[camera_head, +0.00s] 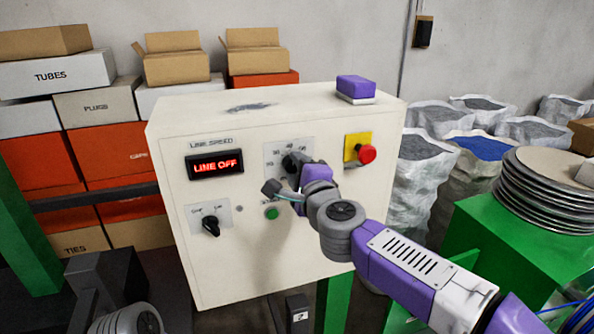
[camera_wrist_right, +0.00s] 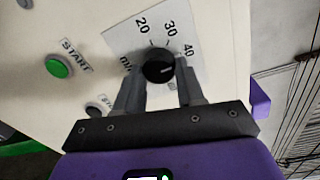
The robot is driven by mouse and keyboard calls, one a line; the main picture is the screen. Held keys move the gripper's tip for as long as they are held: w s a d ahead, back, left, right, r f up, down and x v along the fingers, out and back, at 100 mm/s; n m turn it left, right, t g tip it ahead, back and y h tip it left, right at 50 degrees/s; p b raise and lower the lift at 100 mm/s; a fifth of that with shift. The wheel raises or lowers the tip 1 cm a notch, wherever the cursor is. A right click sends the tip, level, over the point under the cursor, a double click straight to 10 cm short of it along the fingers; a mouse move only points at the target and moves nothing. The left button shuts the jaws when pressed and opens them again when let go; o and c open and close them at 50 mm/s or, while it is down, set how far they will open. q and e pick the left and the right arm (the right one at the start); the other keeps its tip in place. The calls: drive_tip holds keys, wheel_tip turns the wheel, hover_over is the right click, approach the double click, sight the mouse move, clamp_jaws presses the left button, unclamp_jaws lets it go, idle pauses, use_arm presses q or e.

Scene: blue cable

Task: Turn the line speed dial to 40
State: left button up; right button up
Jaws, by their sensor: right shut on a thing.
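The line speed dial (camera_wrist_right: 158,69) is a round black knob on a white scale plate (camera_wrist_right: 125,35) marked 20, 30 and 40. A light mark on the knob points to the right in the wrist view, close to the 40 side; its exact reading is too small to tell. My right gripper (camera_wrist_right: 158,76) is shut on the knob, one finger on each side. In the head view the dial (camera_head: 290,163) is partly hidden by my right gripper (camera_head: 298,175). The display (camera_head: 215,163) reads LINE OFF in red. My left gripper is out of view.
The cream control box (camera_head: 260,250) also carries a green start button (camera_head: 271,213), a black selector knob (camera_head: 211,227) and a red stop button (camera_head: 367,154). A purple-and-white block (camera_head: 355,87) lies on top. A green stand with stacked discs (camera_head: 545,190) is at right.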

idle(0.4)
drive_tip(key=o, duration=1)
drive_tip(key=shift+o, duration=0.2)
drive_tip(key=v, duration=0.7)
drive_tip(key=shift+s, duration=0.3)
drive_tip(key=shift+d, duration=0.1)
